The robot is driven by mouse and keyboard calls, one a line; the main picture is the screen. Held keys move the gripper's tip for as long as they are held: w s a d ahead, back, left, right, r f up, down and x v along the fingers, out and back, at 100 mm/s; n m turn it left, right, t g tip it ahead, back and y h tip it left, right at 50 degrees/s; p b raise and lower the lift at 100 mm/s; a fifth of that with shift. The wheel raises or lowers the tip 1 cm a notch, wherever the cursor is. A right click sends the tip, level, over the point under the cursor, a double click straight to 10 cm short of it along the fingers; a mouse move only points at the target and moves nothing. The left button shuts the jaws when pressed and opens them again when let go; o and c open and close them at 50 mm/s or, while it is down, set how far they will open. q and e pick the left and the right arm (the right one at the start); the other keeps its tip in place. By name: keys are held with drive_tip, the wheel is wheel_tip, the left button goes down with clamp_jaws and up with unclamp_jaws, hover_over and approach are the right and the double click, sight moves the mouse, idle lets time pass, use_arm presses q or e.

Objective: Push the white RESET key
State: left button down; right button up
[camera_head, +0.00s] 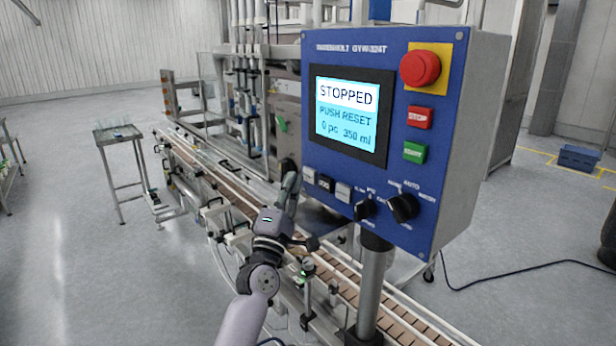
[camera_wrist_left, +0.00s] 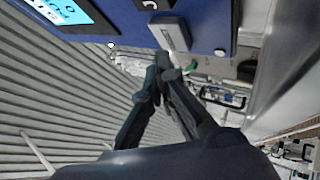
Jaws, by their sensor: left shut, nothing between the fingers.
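The blue control panel (camera_head: 460,120) carries a row of small keys under its screen. A white key (camera_head: 309,174) is at the left of the row, a dark key (camera_head: 325,183) in the middle and another white key (camera_head: 343,192) at the right. Their lettering is too small to read, so I cannot tell which is RESET. My left gripper (camera_head: 289,183) is shut and empty, just left of the row. In the left wrist view its closed fingertips (camera_wrist_left: 162,64) point toward a white key (camera_wrist_left: 170,33), with a gap seemingly between. My right gripper is not in view.
The screen (camera_head: 346,115) reads STOPPED and PUSH RESET. A red mushroom button (camera_head: 420,68), a red STOP key (camera_head: 420,117), a green key (camera_head: 415,153) and black rotary knobs (camera_head: 403,208) share the panel. The conveyor (camera_head: 235,194) runs below my left arm.

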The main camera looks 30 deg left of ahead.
use_arm(q)
drive_tip(key=shift+w, duration=0.15)
idle(0.6)
drive_tip(key=shift+d+r, duration=0.1)
drive_tip(key=shift+r, duration=0.5)
idle(1.4)
drive_tip(key=shift+f, duration=0.15)
drive_tip(key=shift+f, duration=0.35)
drive_tip(key=shift+s+f, duration=0.15)
drive_tip(key=shift+s, duration=0.6)
drive_tip(key=shift+s+a, duration=0.65)
drive_tip(key=shift+s, duration=0.2)
